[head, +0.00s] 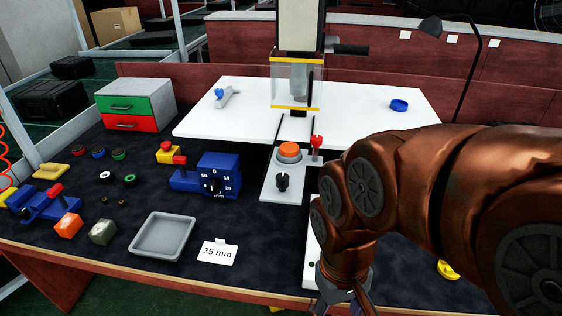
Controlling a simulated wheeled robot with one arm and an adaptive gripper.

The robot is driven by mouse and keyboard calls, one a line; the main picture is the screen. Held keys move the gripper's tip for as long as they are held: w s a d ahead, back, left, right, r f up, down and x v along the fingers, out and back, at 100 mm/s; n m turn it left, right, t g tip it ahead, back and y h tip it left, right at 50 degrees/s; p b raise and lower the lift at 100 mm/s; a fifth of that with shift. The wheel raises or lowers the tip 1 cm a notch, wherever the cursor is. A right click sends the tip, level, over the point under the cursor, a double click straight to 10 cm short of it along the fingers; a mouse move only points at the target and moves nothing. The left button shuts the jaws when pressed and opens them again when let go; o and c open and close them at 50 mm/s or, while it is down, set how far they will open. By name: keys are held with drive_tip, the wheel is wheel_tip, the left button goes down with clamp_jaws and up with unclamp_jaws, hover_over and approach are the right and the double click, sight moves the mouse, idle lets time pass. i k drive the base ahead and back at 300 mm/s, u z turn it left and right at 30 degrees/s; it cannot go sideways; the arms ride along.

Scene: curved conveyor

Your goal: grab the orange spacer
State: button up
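An orange block (68,226), which looks like the orange spacer, lies at the front left of the dark bench mat. A grey-green block (102,232) lies just right of it, with a small gap. My arm comes in from the right, and my gripper (345,301) points down at the bottom edge, far right of the orange block. Its fingertips are cut off or hidden, so I cannot see how far apart they are.
A grey tray (163,258) and a "35 mm" card (218,252) lie right of the blocks. A control box (270,193) has an orange button (289,149).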

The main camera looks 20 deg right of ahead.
sight(289, 149)
drive_tip(key=u, duration=2.15)
drive_tip(key=i, duration=2.25)
drive_tip(key=z, duration=3.5)
